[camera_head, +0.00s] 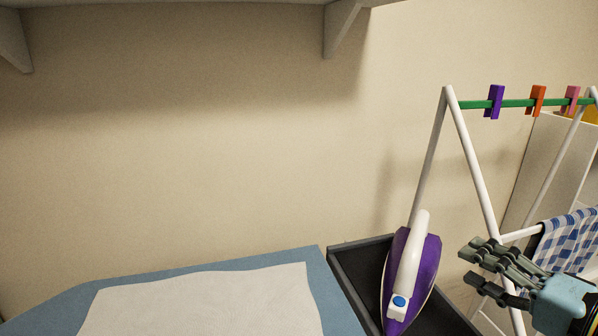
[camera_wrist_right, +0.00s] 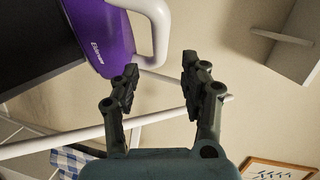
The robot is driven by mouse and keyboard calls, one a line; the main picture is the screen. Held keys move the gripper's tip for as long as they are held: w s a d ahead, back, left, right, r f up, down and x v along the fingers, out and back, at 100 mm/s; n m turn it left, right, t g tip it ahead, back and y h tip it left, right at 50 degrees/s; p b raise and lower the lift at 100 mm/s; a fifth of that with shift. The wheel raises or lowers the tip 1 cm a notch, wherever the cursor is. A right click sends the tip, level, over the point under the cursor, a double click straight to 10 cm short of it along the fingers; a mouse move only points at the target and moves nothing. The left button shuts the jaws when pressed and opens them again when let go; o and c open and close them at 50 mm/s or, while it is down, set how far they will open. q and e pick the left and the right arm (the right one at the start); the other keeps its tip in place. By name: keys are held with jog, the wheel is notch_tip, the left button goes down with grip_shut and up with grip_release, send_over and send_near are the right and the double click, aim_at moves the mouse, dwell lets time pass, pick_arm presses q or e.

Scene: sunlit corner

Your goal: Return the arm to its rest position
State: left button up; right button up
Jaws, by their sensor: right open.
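My right gripper (camera_head: 488,265) is at the lower right of the head view, to the right of the iron and in front of the drying rack. In the right wrist view its two dark fingers (camera_wrist_right: 158,82) stand apart with nothing between them. The purple iron (camera_head: 424,268) with a white handle rests in a dark tray (camera_head: 345,262); the iron also shows at the top left of the right wrist view (camera_wrist_right: 100,40), apart from the fingers. My left gripper is not in either view.
A white drying rack (camera_head: 467,135) stands at right, its green bar (camera_head: 515,103) holding purple, orange and pink pegs. A blue checked cloth (camera_head: 568,240) hangs near my right gripper. An ironing board (camera_head: 65,308) with white cloth (camera_head: 200,302) lies at lower left. A shelf bracket (camera_head: 340,25) is above.

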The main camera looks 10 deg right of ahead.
jog(key=s+a+f+n+g+h, duration=0.1)
jog(key=n+g, duration=0.1)
jog(key=s+a+f+n+g+h, duration=0.1)
jog(key=s+f+n+h, duration=0.1)
jog(key=s+a+f+n+g+h, duration=0.1)
jog(key=s+f+n+g+h, duration=0.1)
jog(key=shift+s+a+f+g, duration=0.2)
jog(key=shift+s+a+g, duration=0.05)
jog(key=shift+g, duration=0.05)
jog(key=s+a+n+g, duration=0.3)
jog(key=s+n+g, duration=0.35)
jog(key=s, duration=0.35)
notch_tip(320, 180, down, 30)
jog(key=s+d+f+g+b, duration=0.1)
jog(key=s+d+b, duration=0.15)
jog(key=b, duration=0.25)
jog(key=s+f+g+b, duration=0.1)
jog(key=s+f+b, duration=0.3)
jog(key=s+f, duration=1.5)
notch_tip(320, 180, down, 2)
jog(key=shift+d+f+h+b, duration=0.1)
jog(key=shift+d+h+b, duration=0.2)
jog(key=shift+d, duration=0.1)
